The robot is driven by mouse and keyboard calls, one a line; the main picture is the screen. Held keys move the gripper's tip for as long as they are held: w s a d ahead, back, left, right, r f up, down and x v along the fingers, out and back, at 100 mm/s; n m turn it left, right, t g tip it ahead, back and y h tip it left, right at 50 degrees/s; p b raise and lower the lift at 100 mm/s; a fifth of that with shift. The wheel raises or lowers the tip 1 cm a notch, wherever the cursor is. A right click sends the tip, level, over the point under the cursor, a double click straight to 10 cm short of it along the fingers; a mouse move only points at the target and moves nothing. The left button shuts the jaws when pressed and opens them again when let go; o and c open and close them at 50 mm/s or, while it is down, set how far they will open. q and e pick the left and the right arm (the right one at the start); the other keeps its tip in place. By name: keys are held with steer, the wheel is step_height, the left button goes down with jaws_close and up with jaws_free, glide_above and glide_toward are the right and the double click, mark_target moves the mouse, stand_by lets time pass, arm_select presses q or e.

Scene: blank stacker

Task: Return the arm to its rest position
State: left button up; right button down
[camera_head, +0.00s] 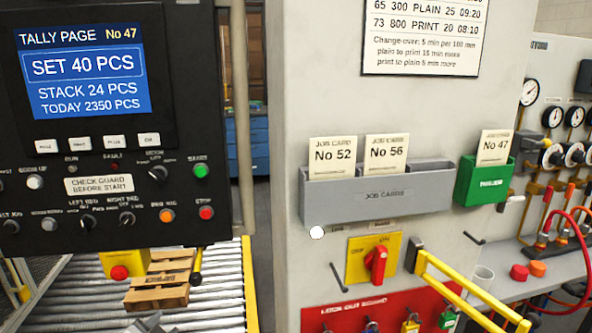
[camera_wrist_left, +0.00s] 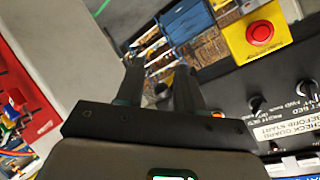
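My left gripper (camera_head: 152,324) barely shows at the bottom edge of the head view, low in front of the roller conveyor (camera_head: 215,290). In the left wrist view its two dark fingers (camera_wrist_left: 160,88) stand apart with a gap between them, and I see nothing held. The rest of the left arm is hidden below the head view. My right gripper is in neither view.
The control panel (camera_head: 110,215) hangs at the left, with a red stop button on a yellow box (camera_wrist_left: 262,36) near the gripper. A grey card holder (camera_head: 375,205), green holder (camera_head: 470,190), red rotary switch (camera_head: 378,262) and yellow handle (camera_head: 460,285) stick out at the right.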

arm_select(q)
steer(key=s+d+f+n+g+h+p, duration=0.1)
steer(key=s+d+f+g+h, duration=0.25)
steer(key=f, duration=0.65)
steer(key=s+d+f+g+y, duration=0.1)
steer(key=s+d+f+g, duration=0.2)
steer(key=s+d+f, duration=0.45)
steer(key=s+d+f+n+g+h, duration=0.1)
steer(key=s+d+f+n+g, duration=0.2)
steer(key=s+f, duration=0.3)
steer(key=s+d+f+n+g+h, duration=0.1)
steer(key=s+d+f+n+g, duration=0.2)
steer(key=s+f+n, duration=0.2)
steer(key=s+n+p, duration=0.1)
steer(key=s, duration=0.2)
steer(key=shift+s+d+f+h, duration=0.15)
steer(key=shift+s+f+h, duration=0.05)
steer(key=shift+f+h, duration=0.2)
